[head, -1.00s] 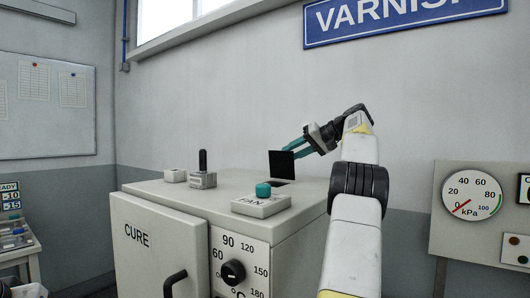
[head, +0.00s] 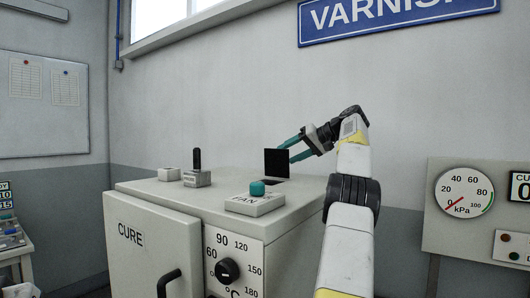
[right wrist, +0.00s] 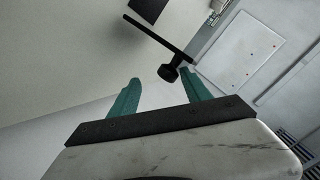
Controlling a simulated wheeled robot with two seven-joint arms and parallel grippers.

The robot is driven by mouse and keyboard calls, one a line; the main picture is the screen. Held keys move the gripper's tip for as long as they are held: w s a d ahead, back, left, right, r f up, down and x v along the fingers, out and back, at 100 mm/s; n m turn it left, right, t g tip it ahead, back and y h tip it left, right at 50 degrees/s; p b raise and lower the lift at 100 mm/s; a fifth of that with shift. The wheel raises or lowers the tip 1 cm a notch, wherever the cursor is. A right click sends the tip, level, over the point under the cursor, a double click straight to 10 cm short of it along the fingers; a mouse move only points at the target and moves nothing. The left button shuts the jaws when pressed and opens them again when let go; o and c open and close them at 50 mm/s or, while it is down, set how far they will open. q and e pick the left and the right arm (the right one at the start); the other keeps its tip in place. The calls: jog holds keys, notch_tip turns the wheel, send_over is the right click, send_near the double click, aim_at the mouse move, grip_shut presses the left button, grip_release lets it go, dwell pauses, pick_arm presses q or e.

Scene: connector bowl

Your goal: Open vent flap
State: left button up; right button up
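The vent flap (head: 277,163) is a black square plate standing upright on top of the grey cure oven (head: 170,197), beside a dark opening (head: 274,181). In the right wrist view the flap (right wrist: 157,35) shows nearly edge-on, with a black knob (right wrist: 170,72) on its near side. My right gripper (head: 288,153) reaches to the flap from the right. Its teal fingers are apart in the right wrist view (right wrist: 161,78), with the knob just beyond the tips, nearer the right finger. It holds nothing that I can see. My left gripper is not in view.
On the oven top stand a teal button on a FAN box (head: 255,203), a black lever switch (head: 197,172) and a small pale block (head: 168,174). A dial (head: 227,270) is on the front. A gauge panel (head: 445,240) stands at right. The wall is behind.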

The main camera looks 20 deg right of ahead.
jog(key=shift+f, duration=0.3)
jog(key=shift+d, duration=0.1)
jog(key=shift+s+d+r, duration=0.1)
jog(key=shift+s, duration=0.1)
jog(key=s+d, duration=0.2)
jog(key=s, duration=0.1)
jog(key=s+d, duration=0.2)
jog(key=s, duration=0.1)
jog(key=s+d, duration=0.2)
jog(key=s, duration=0.1)
jog(key=shift+s+d+r, duration=0.25)
jog(key=shift+s+r, duration=0.15)
jog(key=shift+s+d, duration=0.2)
jog(key=shift+s, duration=0.1)
